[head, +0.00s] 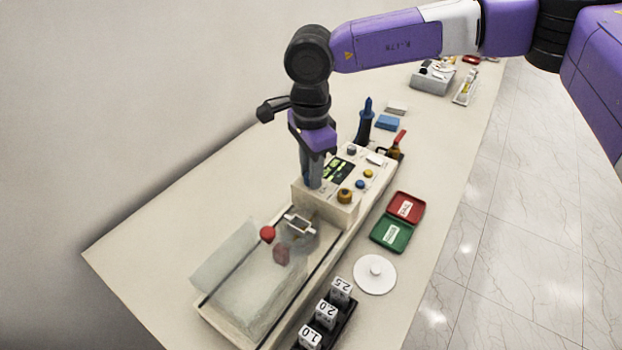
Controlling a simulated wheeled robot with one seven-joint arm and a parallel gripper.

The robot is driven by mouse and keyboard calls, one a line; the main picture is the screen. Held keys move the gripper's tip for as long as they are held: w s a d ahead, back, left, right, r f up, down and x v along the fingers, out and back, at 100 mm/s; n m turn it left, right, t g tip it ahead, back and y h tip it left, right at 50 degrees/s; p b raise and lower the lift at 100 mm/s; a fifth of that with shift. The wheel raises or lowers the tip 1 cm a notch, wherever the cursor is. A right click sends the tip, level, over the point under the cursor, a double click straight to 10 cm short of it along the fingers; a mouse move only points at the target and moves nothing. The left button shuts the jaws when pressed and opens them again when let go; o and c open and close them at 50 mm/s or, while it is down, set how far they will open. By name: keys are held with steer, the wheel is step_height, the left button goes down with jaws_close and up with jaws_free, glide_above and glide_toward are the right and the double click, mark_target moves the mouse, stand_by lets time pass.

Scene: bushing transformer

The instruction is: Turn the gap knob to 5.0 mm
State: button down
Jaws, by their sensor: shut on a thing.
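The cream control box (327,213) stands on the long bench, with a dark display (339,170) showing green readouts too small to read. My gripper (313,184) points down at the left side of the box's top panel, left of the display. Its fingers are shut on what looks like the gap knob, which they hide almost wholly. The knob's pointer and scale cannot be seen. A brown knob (345,196), a grey knob (351,149), a blue button (360,184) and a yellow button (368,173) show on the panel, clear of my gripper.
A clear-covered test vessel (240,290) with a red knob (267,233) adjoins the box. Red (405,206) and green (391,234) trays, a white disc (374,274) and a rack of numbered blocks (327,313) stand right. A dark blue bottle (365,122) stands behind.

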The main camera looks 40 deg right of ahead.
steer(key=n+b, duration=0.2)
steer(key=n, duration=0.1)
steer(key=shift+f+n, duration=0.15)
steer(key=shift+n, duration=0.25)
steer(key=n+b, duration=0.2)
steer(key=n, duration=0.1)
steer(key=shift+n, duration=0.3)
steer(key=n+b, duration=0.1)
steer(key=n, duration=0.4)
steer(key=shift+n+b, duration=0.4)
steer(key=shift+n, duration=0.3)
steer(key=shift+r, duration=0.2)
steer(key=c, duration=1.1)
jaws_free()
steer(key=shift+r+b, duration=0.3)
steer(key=shift+r, duration=3.55)
